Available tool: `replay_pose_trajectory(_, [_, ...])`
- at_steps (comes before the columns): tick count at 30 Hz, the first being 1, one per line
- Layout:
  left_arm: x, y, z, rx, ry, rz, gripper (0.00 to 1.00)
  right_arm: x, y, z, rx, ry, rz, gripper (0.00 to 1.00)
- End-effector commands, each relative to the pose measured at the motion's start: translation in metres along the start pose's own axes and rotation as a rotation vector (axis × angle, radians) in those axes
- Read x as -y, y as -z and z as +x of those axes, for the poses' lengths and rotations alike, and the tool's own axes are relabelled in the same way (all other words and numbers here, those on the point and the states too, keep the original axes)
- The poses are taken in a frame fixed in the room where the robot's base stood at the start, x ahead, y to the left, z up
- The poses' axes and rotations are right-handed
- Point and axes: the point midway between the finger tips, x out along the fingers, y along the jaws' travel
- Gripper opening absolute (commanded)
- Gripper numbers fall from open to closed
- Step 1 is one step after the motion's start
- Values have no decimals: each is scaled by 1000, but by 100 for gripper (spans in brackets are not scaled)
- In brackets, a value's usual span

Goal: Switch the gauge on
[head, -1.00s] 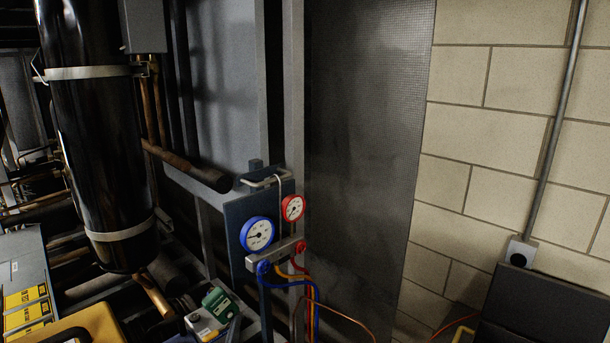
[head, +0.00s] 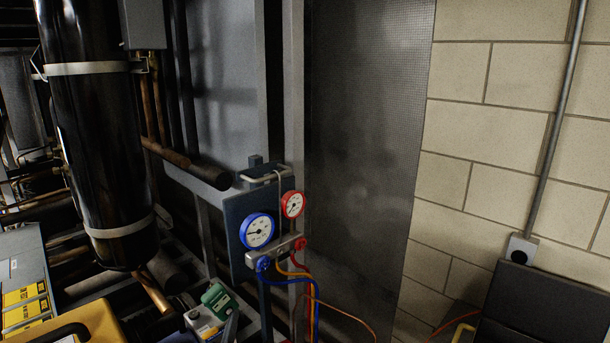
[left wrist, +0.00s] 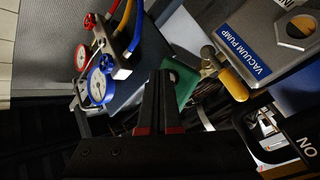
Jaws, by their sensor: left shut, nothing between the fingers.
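A manifold with a blue dial (head: 257,231) and a red dial (head: 292,204) hangs on a dark plate; the blue dial (left wrist: 101,88) and red dial (left wrist: 82,57) also show at the left wrist view's upper left. A small pale unit (head: 203,320) and a green object (head: 217,299) sit low in the head view. I cannot tell whether the pale unit is the gauge, nor read any switch. My left gripper (left wrist: 161,76) is shut and empty, its tips in front of the green object (left wrist: 184,84) in the left wrist view; contact is unclear. My right gripper is out of view.
Blue, yellow and red hoses (head: 317,308) hang below the manifold. A large black cylinder (head: 95,160) and copper pipes stand left. A vacuum pump (left wrist: 262,50) with a yellow handle (left wrist: 230,80) is close right of the fingers. A dark case (head: 525,305) stands right.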

Motion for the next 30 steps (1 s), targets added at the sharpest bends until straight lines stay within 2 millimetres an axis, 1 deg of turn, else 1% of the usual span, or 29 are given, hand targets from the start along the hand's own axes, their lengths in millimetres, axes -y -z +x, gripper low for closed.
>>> replay_pose_trajectory(11, [0,1,0,-1,0,0,0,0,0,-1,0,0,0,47])
replay_pose_trajectory(18, [-5,-4,-6,0,0,-1,0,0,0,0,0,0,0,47])
replay_pose_trajectory(26, [-6,-4,-7,0,0,-1,0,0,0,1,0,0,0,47])
replay_pose_trajectory(30, [-12,-9,-14,1,0,-2,0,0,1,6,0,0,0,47])
